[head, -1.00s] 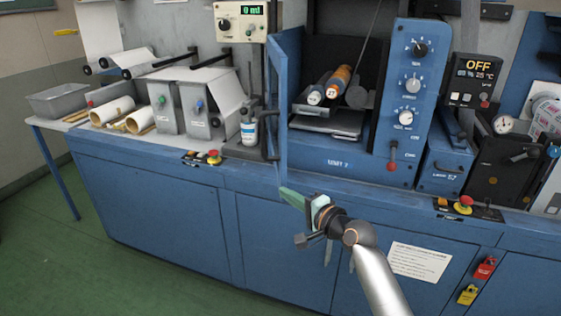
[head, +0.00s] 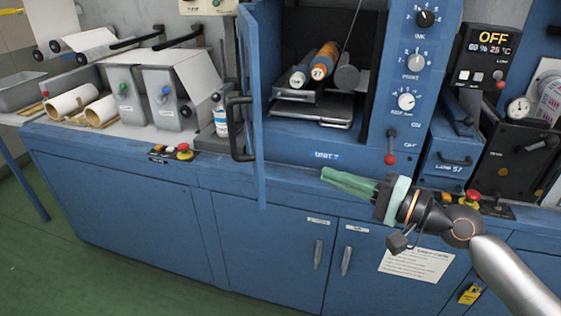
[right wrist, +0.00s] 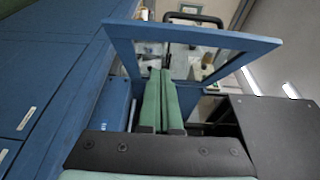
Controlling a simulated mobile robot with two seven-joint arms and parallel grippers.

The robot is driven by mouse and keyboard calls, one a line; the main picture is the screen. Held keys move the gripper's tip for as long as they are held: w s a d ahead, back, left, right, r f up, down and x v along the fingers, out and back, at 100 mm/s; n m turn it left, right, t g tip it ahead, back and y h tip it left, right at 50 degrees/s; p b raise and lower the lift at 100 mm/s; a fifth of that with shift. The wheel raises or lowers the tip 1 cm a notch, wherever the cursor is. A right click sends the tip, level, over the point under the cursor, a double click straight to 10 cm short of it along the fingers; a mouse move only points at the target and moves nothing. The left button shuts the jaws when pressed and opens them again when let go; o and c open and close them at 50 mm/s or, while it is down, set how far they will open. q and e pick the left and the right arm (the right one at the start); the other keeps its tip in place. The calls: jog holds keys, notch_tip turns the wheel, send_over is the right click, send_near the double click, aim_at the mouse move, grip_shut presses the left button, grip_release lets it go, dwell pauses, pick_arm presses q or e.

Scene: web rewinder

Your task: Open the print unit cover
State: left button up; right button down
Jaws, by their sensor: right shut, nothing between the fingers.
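The print unit cover (head: 255,110) is a blue frame at the left side of the print unit (head: 290,148). It stands swung out and is seen nearly edge-on, with its black handle (head: 236,128) on its left face. The unit's inside and rollers are exposed. In the right wrist view the cover (right wrist: 125,50) shows as a framed clear pane beyond my fingers, with its handle (right wrist: 193,18) at the top. My right gripper (head: 326,176) is shut and empty, in front of the unit's lower edge, right of the cover and apart from it. My left gripper is not in view.
A control panel with knobs (head: 415,62) and a red-tipped lever (head: 390,158) stands right of the opening. An emergency stop (head: 184,150) sits on the front ledge at left, another (head: 473,196) beside my right wrist. Floor (head: 60,270) is clear at left.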

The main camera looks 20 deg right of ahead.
pick_arm(q)
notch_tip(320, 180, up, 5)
jog(key=p, duration=0.4)
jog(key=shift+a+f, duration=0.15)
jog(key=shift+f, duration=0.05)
pick_arm(e)
jog(key=s+a+x, duration=0.1)
jog(key=a+x, duration=0.1)
jog(key=x, duration=0.8)
jog(key=shift+a, duration=0.25)
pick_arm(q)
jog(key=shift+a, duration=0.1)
pick_arm(e)
jog(key=shift+a, duration=0.1)
